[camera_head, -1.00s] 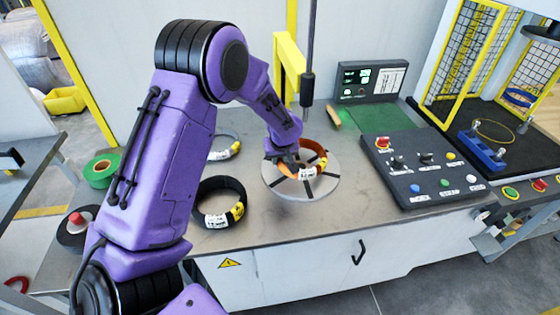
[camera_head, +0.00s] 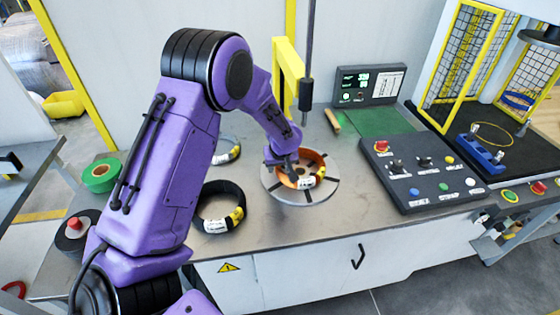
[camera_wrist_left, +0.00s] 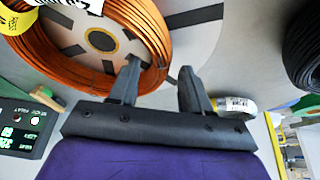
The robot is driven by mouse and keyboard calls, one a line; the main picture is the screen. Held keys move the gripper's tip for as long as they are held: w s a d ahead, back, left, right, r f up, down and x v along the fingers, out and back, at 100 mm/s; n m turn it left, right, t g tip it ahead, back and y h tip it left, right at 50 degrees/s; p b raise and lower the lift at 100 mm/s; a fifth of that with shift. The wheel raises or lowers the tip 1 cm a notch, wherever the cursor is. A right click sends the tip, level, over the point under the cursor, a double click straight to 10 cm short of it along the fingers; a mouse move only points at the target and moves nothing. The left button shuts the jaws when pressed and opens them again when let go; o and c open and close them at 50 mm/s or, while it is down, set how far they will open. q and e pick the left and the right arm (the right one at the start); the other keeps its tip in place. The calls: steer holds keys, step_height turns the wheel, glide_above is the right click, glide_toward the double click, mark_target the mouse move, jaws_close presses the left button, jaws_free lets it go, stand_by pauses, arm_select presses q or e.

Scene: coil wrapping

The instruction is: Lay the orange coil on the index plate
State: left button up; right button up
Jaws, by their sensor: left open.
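The orange coil (camera_head: 317,158) lies on the round grey index plate (camera_head: 328,190) in the head view, roughly centred, with white and yellow labels on it. My left gripper (camera_head: 289,169) is at the coil's left side, low over the plate. In the left wrist view its two fingers (camera_wrist_left: 158,82) are spread apart. One finger overlaps the wall of the orange coil (camera_wrist_left: 143,28), and the other stands outside it over the plate (camera_wrist_left: 198,42). Whether the fingers touch the coil is unclear. My right gripper is not in view.
A control box (camera_head: 430,205) with buttons stands to the right, a display (camera_head: 366,84) behind. A green tape roll (camera_head: 101,174) is at far left. A dark rod (camera_head: 306,88) hangs behind the plate.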

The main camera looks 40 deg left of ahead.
arm_select(q)
steer(key=v, duration=1.1)
steer(key=shift+b, duration=0.45)
